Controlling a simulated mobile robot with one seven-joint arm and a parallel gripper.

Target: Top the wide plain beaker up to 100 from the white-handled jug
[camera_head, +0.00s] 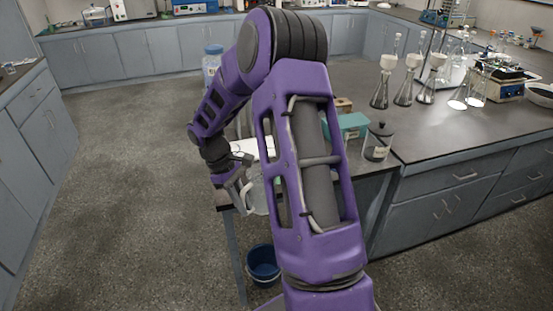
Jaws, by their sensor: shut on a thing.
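My gripper (240,184) is at the left end of the bench, low beside its front corner, and is small in this view. It is shut on what looks like the white handle of a clear jug (259,196). The jug's body is to the right of the jaws and partly hidden by my purple arm. I cannot make out its tilt or the liquid in it. I cannot pick out the wide plain beaker; my arm covers much of the bench there.
A lidded clear jar (378,142) and a teal box (353,125) stand on the bench right of my arm. Several flasks with funnels (408,80) stand farther back. A blue bucket (263,264) is on the floor below. The floor at left is clear.

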